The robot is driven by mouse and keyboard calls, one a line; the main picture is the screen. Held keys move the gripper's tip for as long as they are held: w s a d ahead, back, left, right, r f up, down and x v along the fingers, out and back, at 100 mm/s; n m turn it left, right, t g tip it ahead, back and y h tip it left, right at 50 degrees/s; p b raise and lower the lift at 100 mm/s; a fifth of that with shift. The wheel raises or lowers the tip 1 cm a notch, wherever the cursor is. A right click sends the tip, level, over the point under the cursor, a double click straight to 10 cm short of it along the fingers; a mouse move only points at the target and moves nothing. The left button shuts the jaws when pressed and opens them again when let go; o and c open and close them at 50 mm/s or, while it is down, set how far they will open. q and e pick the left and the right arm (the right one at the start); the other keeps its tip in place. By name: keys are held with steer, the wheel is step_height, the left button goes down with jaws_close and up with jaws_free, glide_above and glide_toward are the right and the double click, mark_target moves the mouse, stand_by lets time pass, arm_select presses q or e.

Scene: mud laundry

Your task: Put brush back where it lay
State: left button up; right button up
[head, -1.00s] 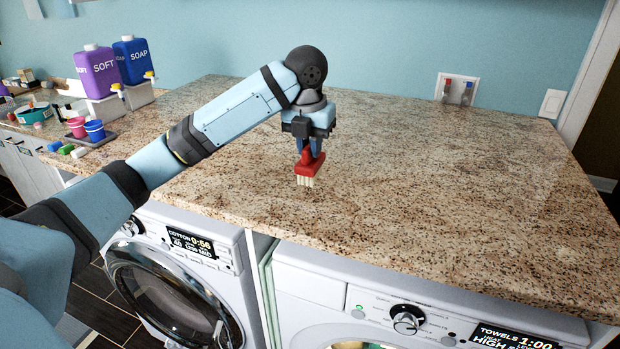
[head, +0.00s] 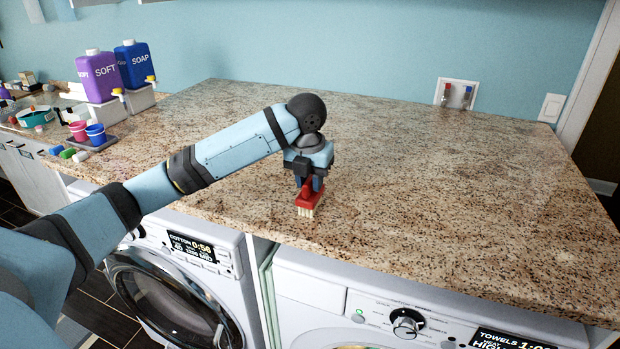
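The brush (head: 309,200) has a red body and pale bristles. It is in the middle of the head view, near the front edge of the granite counter (head: 430,170). Its bristles point down and appear to be at the counter surface; I cannot tell for certain whether they touch. My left gripper (head: 310,184) points down over the brush, with its fingers on either side of the red handle, shut on it. The fingers and gripper body hide the top of the handle. My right gripper is not in view.
A purple SOFT dispenser (head: 99,76) and a blue SOAP dispenser (head: 134,65) stand at the far left, with pink and blue cups (head: 96,133) before them. Two front-loading washers (head: 165,300) stand under the counter. The counter right of the brush is clear.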

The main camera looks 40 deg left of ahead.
arm_select(q)
steer(key=shift+o, duration=0.9)
steer(key=shift+r, duration=0.3)
step_height(320, 180, up, 12)
steer(key=s, duration=0.1)
steer(key=shift+s+d+f, duration=0.15)
steer(key=shift+s+f, duration=0.05)
steer(key=shift+f, duration=0.05)
steer(key=shift+f, duration=0.1)
